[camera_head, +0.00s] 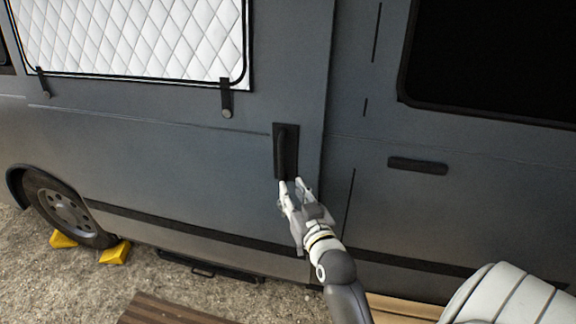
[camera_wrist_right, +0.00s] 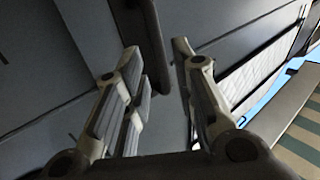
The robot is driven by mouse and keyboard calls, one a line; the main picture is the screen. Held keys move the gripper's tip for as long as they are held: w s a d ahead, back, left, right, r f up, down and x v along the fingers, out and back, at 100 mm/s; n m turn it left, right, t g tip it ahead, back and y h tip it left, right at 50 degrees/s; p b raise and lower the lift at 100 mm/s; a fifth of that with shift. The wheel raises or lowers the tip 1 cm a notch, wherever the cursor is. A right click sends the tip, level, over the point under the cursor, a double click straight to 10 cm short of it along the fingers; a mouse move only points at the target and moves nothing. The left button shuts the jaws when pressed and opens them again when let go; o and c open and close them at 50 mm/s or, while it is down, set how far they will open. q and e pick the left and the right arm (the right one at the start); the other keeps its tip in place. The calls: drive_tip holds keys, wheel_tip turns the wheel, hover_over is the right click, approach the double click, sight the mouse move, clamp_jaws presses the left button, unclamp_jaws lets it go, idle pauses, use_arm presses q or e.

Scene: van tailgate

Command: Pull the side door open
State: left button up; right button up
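The van's grey side door (camera_head: 180,165) fills the left and middle of the head view and looks closed, flush with the body panel to its right. Its black upright handle (camera_head: 285,152) sits near the door's right edge. My right gripper (camera_head: 290,183) is just below the handle, fingers pointing up at it. In the right wrist view the fingers (camera_wrist_right: 155,62) are open and apart, with the handle (camera_wrist_right: 156,40) at the top, between or just beyond the fingertips. I cannot tell whether they touch it. My left gripper is not in view.
A second dark horizontal handle (camera_head: 418,165) is on the panel to the right. A black step (camera_head: 208,268) sits below the door, and a brown slatted surface (camera_head: 165,312) lies on the gravel. Yellow chocks (camera_head: 115,253) flank the wheel. A pale cushioned seat (camera_head: 510,298) stands at lower right.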

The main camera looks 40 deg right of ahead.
sight(283, 164)
drive_tip(key=w, duration=0.1)
drive_tip(key=w+d+r+p, duration=0.1)
drive_tip(key=w, duration=0.1)
drive_tip(key=w+d+r, duration=0.1)
drive_tip(key=w, duration=0.1)
drive_tip(key=shift+r+p, duration=0.1)
drive_tip(key=shift+p, duration=0.25)
drive_tip(key=x, duration=0.3)
drive_tip(key=shift+w+p, duration=0.2)
drive_tip(key=shift+p, duration=0.2)
drive_tip(key=shift+x, duration=0.95)
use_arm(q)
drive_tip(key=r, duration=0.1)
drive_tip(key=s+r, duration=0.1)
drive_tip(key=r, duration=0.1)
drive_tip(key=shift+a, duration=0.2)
use_arm(e)
drive_tip(key=shift+c, duration=0.3)
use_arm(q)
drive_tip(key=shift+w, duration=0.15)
use_arm(e)
clamp_jaws()
